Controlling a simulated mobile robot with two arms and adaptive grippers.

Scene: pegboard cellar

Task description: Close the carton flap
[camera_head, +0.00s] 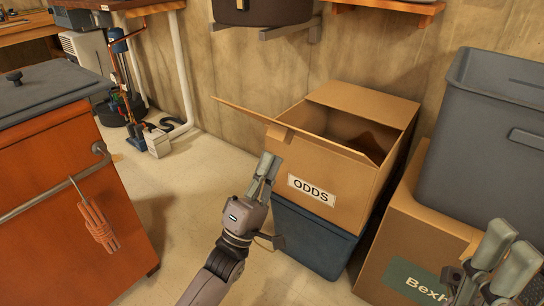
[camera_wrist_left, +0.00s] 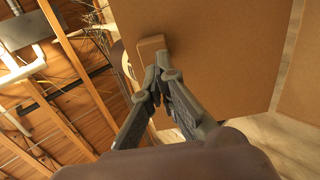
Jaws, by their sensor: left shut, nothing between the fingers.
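The brown carton (camera_head: 325,205) with an "ODDS" label sits on a dark blue bin. Its top is partly open, and the inside shows dark. A long flap (camera_head: 310,138) stands out along the near top edge, its free end reaching left past the carton. My left gripper (camera_head: 269,166) is shut and empty, just left of the carton's front face and below the flap. In the left wrist view the gripper's fingertips (camera_wrist_left: 157,76) point at brown cardboard (camera_wrist_left: 225,45); I cannot tell whether they touch it. My right gripper (camera_head: 510,250) is at the lower right; its finger gap is unclear.
The dark blue bin (camera_head: 310,240) is under the carton. At right, a grey tub (camera_head: 490,130) stands on another carton (camera_head: 415,245). An orange cabinet (camera_head: 70,200) with a hanging cord is at left. Bare floor lies between the cabinet and the bin. A shelf bracket is above.

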